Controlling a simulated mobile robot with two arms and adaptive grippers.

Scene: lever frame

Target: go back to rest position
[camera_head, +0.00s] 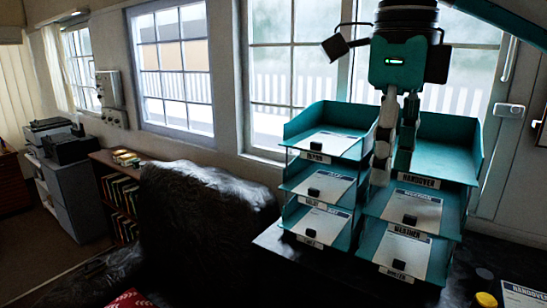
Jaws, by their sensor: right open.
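My right gripper (388,58) hangs at the top, right of the middle, in front of the window. My left gripper is not in view.
Two teal tray stacks, left (292,130) and right (474,140), hold labelled papers on a dark desk (290,257). A black chair (190,215) stands left of them. A bookshelf (112,190) and printer (68,147) are farther left. A yellow-capped item (485,299) is at bottom right.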

